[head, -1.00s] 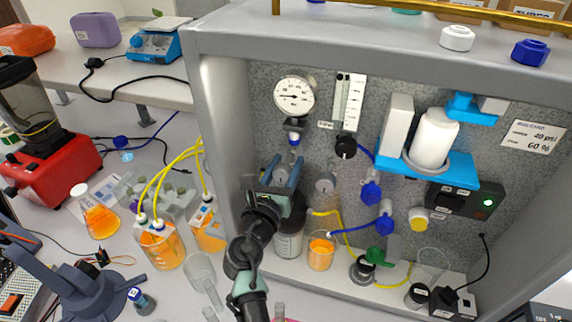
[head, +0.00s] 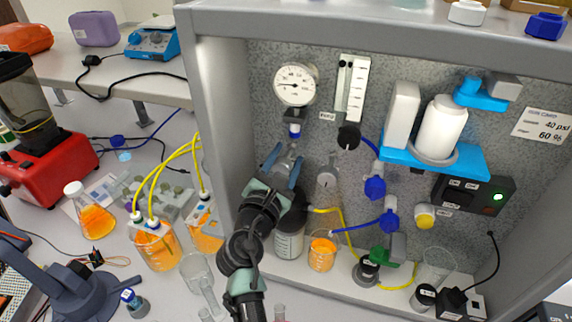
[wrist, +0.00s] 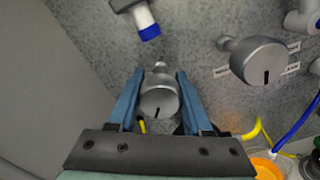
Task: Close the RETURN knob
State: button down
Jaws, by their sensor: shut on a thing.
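A round grey knob (wrist: 160,100) with a dark pointer line stands out from the speckled panel. In the wrist view it sits between my blue fingers, and its pointer line points toward the bottom of the picture. My gripper (wrist: 160,78) is shut on this knob; it also shows in the head view (head: 283,165), in front of the panel below the round gauge. No label beside the held knob is readable, so I cannot confirm that it is RETURN. A second grey knob (wrist: 262,62), with small labels on both sides, is to the right, also in the head view (head: 327,182).
The pressure gauge (head: 296,86) and a flowmeter (head: 351,88) are above. A dark-capped bottle (head: 289,240) and a beaker of orange liquid (head: 322,252) stand below on the shelf. Yellow tubing (head: 345,228) runs close on the right. The rig's left wall (head: 222,110) is near.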

jog(key=m+b, duration=0.1)
jog(key=m, duration=0.1)
jog(key=m+b, duration=0.1)
jog(key=shift+f+m, duration=0.2)
jog(key=shift+m, duration=0.2)
jog(key=m+b, duration=0.2)
jog(key=m, duration=0.1)
jog(key=shift+m+b, duration=0.3)
jog(key=shift+b, duration=0.1)
jog(key=m+b, duration=0.3)
jog(key=shift+m, duration=0.3)
jog(key=m+b, duration=0.2)
jog(key=m, duration=0.1)
jog(key=shift+m+b, duration=0.35)
jog(key=shift+m, duration=0.05)
jog(key=m+b, duration=0.5)
jog(key=m, duration=0.2)
jog(key=shift+b, duration=0.4)
jog(key=m+b, duration=0.3)
jog(key=m, duration=0.1)
jog(key=shift+r, duration=0.1)
jog(key=shift+r+m+b, duration=0.1)
jog(key=shift+m+b, duration=0.5)
jog(key=shift+m, duration=0.6)
